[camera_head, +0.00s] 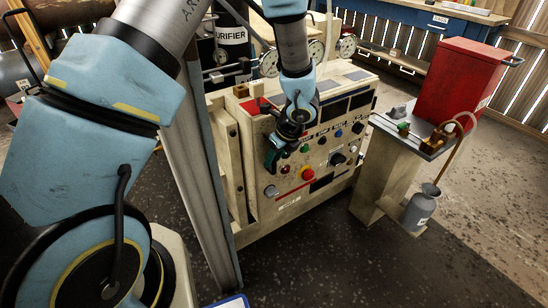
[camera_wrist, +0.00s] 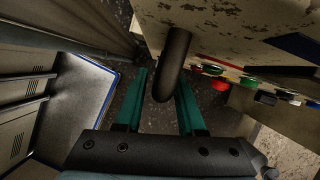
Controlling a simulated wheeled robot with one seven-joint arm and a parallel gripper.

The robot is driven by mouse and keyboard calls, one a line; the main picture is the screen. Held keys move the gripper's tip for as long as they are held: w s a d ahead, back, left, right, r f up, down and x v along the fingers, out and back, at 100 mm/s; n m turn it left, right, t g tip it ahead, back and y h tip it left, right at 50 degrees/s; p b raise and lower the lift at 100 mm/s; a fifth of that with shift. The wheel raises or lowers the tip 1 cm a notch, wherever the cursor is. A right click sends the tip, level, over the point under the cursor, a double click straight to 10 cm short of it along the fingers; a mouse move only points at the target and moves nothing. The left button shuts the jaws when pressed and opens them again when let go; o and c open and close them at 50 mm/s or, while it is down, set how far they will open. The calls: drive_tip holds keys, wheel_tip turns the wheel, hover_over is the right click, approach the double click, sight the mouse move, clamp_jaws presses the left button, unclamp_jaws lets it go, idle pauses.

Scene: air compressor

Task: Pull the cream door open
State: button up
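I cannot tell whether either finger touches the handle. In the head view my gripper (camera_head: 271,160) is at the left part of the door front, and it hides the handle. The door appears shut.
A red emergency button (camera_head: 307,173) protrudes from the door. The dark floor (camera_head: 340,265) in front is clear. A grey post (camera_head: 190,150) stands left.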

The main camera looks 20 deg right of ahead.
clamp_jaws()
idle(1.1)
